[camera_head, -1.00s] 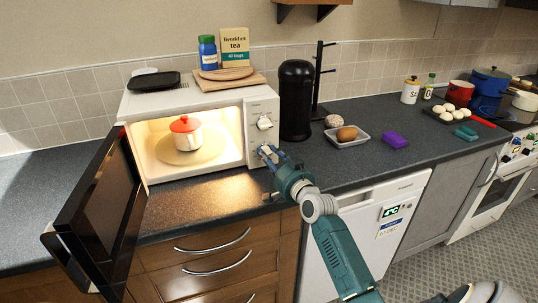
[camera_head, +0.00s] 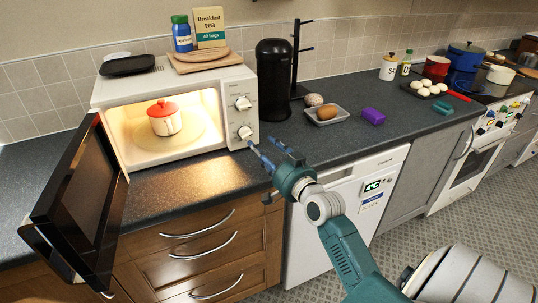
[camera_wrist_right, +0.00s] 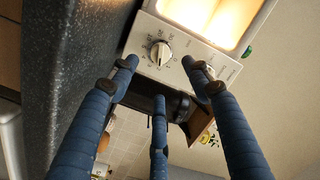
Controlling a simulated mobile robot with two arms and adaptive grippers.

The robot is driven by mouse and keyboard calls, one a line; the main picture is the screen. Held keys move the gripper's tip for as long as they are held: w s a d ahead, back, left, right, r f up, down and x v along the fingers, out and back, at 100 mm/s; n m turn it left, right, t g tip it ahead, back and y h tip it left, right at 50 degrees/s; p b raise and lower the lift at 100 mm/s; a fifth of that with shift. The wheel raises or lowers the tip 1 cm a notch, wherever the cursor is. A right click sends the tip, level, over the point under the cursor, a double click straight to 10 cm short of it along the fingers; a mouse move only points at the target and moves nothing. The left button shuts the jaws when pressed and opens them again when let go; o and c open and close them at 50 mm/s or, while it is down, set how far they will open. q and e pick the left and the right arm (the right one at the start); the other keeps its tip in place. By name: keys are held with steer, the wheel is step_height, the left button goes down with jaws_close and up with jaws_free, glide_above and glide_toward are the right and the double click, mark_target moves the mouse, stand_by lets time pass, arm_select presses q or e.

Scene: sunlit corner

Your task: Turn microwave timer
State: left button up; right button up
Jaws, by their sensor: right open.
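The white microwave (camera_head: 238,78) stands on the counter with its dark door (camera_head: 85,205) swung open to the left. Its right panel has an upper knob (camera_head: 243,103) and a lower knob (camera_head: 245,132). The lower knob also shows clearly in the right wrist view (camera_wrist_right: 160,53), with markings around it. My left gripper is not in view.
A white pot with a red lid (camera_head: 165,120) sits in the lit microwave. A black cylinder (camera_head: 273,80) and a tray with a brown item (camera_head: 326,113) stand to the right. A tea box (camera_head: 209,27) and a jar are on top of the microwave.

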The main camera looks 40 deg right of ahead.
steer(key=shift+s+a, duration=0.2)
steer(key=shift+s, duration=1.4)
